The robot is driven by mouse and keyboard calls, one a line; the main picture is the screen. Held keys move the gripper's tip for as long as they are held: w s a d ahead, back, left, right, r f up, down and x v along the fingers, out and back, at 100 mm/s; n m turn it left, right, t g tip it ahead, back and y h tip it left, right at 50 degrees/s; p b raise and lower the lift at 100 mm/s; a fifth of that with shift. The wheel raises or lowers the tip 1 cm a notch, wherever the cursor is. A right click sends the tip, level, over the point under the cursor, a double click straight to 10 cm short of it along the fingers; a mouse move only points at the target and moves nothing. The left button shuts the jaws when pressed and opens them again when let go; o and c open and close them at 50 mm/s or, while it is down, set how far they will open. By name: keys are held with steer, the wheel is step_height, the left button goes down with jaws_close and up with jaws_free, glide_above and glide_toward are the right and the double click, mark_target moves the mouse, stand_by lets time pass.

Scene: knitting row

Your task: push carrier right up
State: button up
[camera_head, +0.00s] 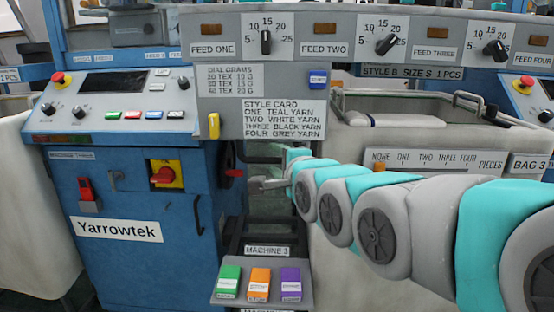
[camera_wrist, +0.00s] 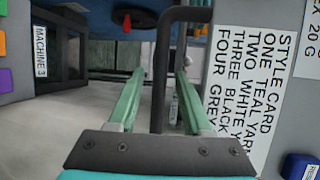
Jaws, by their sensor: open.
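My gripper (camera_head: 258,183) reaches in from the right, in front of the gap between the blue cabinet and the cream bin. In the wrist view, which is turned sideways, my gripper (camera_wrist: 159,76) has its two green fingers apart. A dark bent bar (camera_wrist: 160,60) shows between them; I cannot tell whether it touches either finger. No part is labelled as the carrier, and I cannot tell whether this bar belongs to it. The style card (camera_head: 284,120) is on the grey panel above; it also shows in the wrist view (camera_wrist: 255,85).
The blue Yarrowtek cabinet (camera_head: 120,265) with a red switch (camera_head: 163,175) stands left. The cream bin (camera_head: 345,265) stands right, behind my arm. Below are green (camera_head: 229,281), orange (camera_head: 259,284) and purple (camera_head: 290,283) blocks by the MACHINE 3 label (camera_head: 267,251). The grey panel hangs close above.

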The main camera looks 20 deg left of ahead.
jaws_close()
stand_by(0.5)
stand_by(1.0)
